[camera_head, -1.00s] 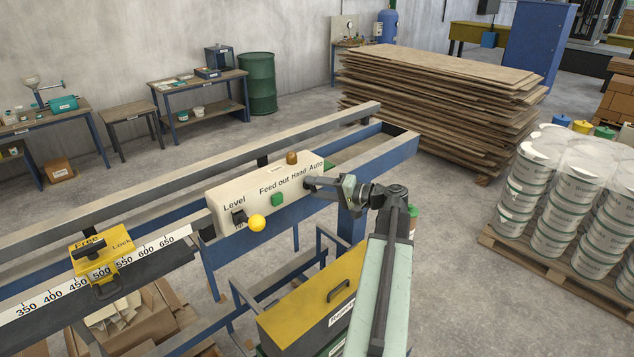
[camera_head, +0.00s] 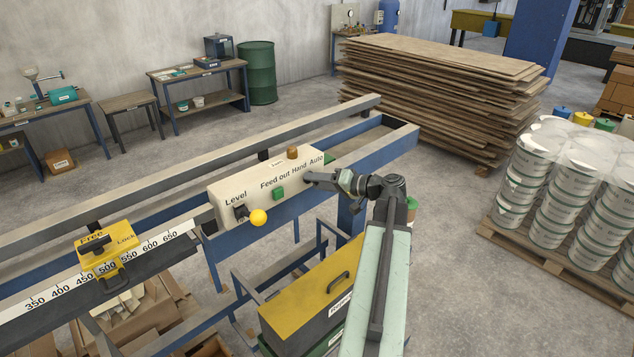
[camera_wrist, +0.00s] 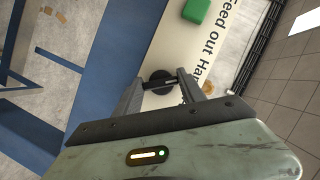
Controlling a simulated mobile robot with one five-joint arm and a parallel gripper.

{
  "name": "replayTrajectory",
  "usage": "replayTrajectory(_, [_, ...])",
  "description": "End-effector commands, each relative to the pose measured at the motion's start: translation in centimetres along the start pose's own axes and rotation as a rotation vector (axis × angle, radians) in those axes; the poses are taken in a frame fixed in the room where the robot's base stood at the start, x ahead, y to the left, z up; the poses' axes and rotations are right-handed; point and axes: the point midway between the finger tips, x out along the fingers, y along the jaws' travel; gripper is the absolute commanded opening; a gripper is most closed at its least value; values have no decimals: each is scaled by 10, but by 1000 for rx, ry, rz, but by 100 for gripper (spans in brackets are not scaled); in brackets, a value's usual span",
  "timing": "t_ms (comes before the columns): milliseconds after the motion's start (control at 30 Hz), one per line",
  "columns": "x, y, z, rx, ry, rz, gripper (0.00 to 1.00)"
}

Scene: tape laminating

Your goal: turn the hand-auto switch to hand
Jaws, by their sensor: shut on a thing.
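The cream control box (camera_head: 225,213) on the blue frame carries the labels Level, Feed out, and Hand Auto. The hand-auto switch is a black round knob (camera_wrist: 157,77) with a raised bar, seen in the wrist view below the "Feed out Ha…" lettering. My gripper (camera_head: 311,179) reaches the box front from the right, under the Hand Auto label. In the wrist view my gripper (camera_wrist: 160,88) has one finger on each side of the knob and is shut on its bar. In the head view my fingers largely hide the switch.
On the box are a green button (camera_head: 278,194), an amber knob (camera_head: 292,153) on top and a black Level switch (camera_head: 240,212). A yellow-lidded box (camera_head: 310,295) stands below. Stacked boards (camera_head: 430,100) and wrapped buckets (camera_head: 560,180) stand behind and right.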

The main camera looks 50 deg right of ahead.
Motion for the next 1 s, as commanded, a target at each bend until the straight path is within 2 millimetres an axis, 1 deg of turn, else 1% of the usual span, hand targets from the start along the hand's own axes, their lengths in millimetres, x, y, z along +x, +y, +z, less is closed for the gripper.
replayTrajectory(33, [0,1,1,-2,-3,3,7])
replayTrajectory(67, [0,1,1,-2,-2,3,50])
replayTrajectory(100, [0,1,1,-2,-2,2,61])
replayTrajectory(133, [0,1,1,-2,-2,2,69])
replayTrajectory(467, [-2,0,0,0,0,1,69])
replayTrajectory(567, [-15,-1,0,0,1,2,69])
replayTrajectory(700, [-43,-2,-1,0,2,2,69])
replayTrajectory(800, [-61,-2,0,1,1,2,69])
replayTrajectory(900, [-73,-1,0,0,0,2,69])
replayTrajectory(1000, [-78,0,1,-1,-1,1,69])
